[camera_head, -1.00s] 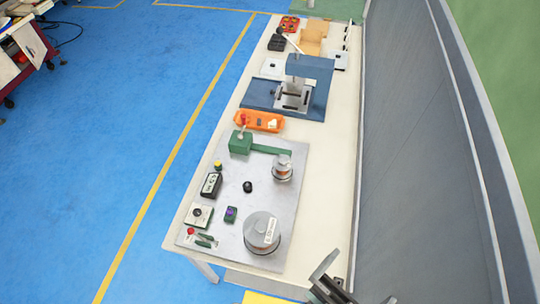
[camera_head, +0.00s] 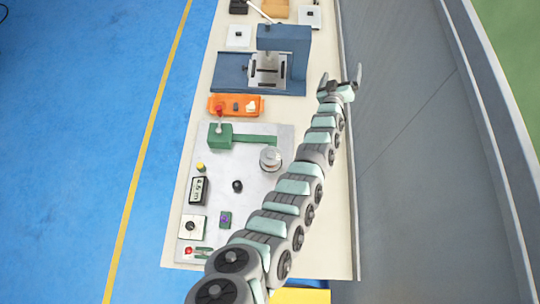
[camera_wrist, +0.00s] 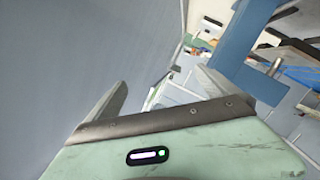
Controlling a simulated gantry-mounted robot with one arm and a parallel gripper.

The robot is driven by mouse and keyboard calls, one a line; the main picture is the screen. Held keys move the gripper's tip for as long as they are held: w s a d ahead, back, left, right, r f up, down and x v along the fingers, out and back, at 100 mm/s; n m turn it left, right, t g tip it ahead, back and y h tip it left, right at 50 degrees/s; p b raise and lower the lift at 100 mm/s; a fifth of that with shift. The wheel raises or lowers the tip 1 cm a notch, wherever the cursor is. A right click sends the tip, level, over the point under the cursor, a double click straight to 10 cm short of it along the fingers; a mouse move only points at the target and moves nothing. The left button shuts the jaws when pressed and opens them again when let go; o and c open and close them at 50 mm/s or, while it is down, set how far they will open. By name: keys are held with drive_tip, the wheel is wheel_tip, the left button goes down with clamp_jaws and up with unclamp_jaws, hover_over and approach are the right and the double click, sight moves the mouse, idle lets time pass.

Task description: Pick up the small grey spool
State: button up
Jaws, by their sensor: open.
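A small spool with a grey top (camera_head: 270,157) stands on the grey metal plate (camera_head: 270,190) of the coil winder in the head view, at the end of the green bar (camera_head: 254,139). My gripper (camera_head: 341,78) is open and empty, beyond the spool and to its right, over the table's right edge near the grey wall. Its fingers also show in the wrist view (camera_wrist: 163,90), with nothing between them. The spool is not in the wrist view. The larger spool seen earlier is hidden behind my arm.
A blue press (camera_head: 283,72) stands left of my gripper and also shows in the wrist view (camera_wrist: 243,60). An orange tray (camera_head: 223,105) holds small parts. A grey wall (camera_head: 400,110) runs along the right. A black knob (camera_head: 237,186) stands on the plate.

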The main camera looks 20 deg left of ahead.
drive_tip(key=d+f+m+g+h, duration=0.1)
drive_tip(key=d+m+g+h, duration=0.1)
drive_tip(key=g+h, duration=0.1)
drive_tip(key=m+g+y+p, duration=0.2)
drive_tip(key=g, duration=1.1)
hover_over(272, 153)
drive_tip(key=f, duration=0.9)
drive_tip(key=shift+s+d, duration=0.15)
drive_tip(key=shift+s, duration=0.15)
wheel_tip(272, 153, down, 4)
drive_tip(key=shift+w+d+f+b, duration=0.1)
drive_tip(key=shift+b, duration=0.2)
drive_tip(key=shift+w+a+f, duration=0.1)
drive_tip(key=shift+a+f, duration=0.05)
drive_tip(key=shift+f, duration=0.85)
drive_tip(key=shift+w+a+f, duration=0.1)
drive_tip(key=shift+a+f, duration=0.05)
drive_tip(key=shift+f, duration=0.8)
drive_tip(key=shift+s+a+f, duration=0.1)
drive_tip(key=shift+s+f, duration=0.05)
drive_tip(key=shift+f, duration=1.1)
drive_tip(key=shift+c, duration=0.5)
